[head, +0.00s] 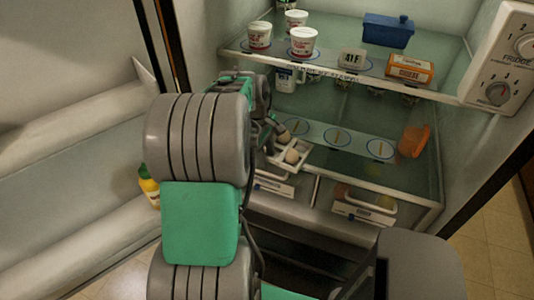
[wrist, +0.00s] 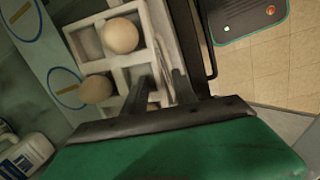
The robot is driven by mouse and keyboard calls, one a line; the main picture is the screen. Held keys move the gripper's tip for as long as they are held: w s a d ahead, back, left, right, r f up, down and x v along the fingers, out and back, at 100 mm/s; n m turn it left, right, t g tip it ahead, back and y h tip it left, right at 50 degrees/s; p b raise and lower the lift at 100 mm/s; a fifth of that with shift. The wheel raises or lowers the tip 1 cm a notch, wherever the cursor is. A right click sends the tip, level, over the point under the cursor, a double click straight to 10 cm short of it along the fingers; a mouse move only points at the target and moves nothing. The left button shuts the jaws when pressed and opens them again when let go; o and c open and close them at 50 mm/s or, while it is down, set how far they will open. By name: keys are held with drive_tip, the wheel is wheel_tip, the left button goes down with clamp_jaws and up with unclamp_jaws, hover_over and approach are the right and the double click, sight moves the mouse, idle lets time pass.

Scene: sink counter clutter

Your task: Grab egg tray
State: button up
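The egg tray (head: 304,161) is a pale, divided tray at the front of the middle fridge shelf. It also shows in the wrist view (wrist: 108,65), with a light egg (wrist: 120,36) and a browner egg (wrist: 96,89) in its compartments. In the wrist view, my gripper (wrist: 164,82) is at the tray's near side, with one dark finger inside a compartment and the other beyond the outer wall. The wall lies between the fingers; I cannot tell whether they press on it. In the head view my arm hides the fingers and part of the tray.
An orange item (head: 413,141) stands right on the middle shelf. A jug (wrist: 27,154) is close to my gripper. A yellow bottle (head: 149,186) is in the door.

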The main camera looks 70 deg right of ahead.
drive_tip(key=shift+r, duration=0.15)
wheel_tip(320, 180, up, 8)
drive_tip(key=shift+w+a+f, duration=0.25)
drive_tip(key=shift+w+a, duration=0.2)
drive_tip(key=shift+o, duration=0.7)
drive_tip(key=shift+d+r+m+p, duration=0.15)
drive_tip(key=shift+r+m+p, duration=0.3)
drive_tip(key=shift+p, duration=0.5)
drive_tip(key=shift+m, duration=0.65)
drive_tip(key=f+p, duration=0.1)
drive_tip(key=f, duration=0.2)
drive_tip(key=f+p, duration=0.1)
drive_tip(key=f, duration=0.1)
drive_tip(key=d+f, duration=0.1)
drive_tip(key=f, duration=0.2)
drive_tip(key=shift+s+f+p, duration=0.3)
drive_tip(key=shift+f+p, duration=0.05)
drive_tip(key=shift+p, duration=0.05)
drive_tip(key=shift+c, duration=0.4)
clamp_jaws()
drive_tip(key=shift+r, duration=0.1)
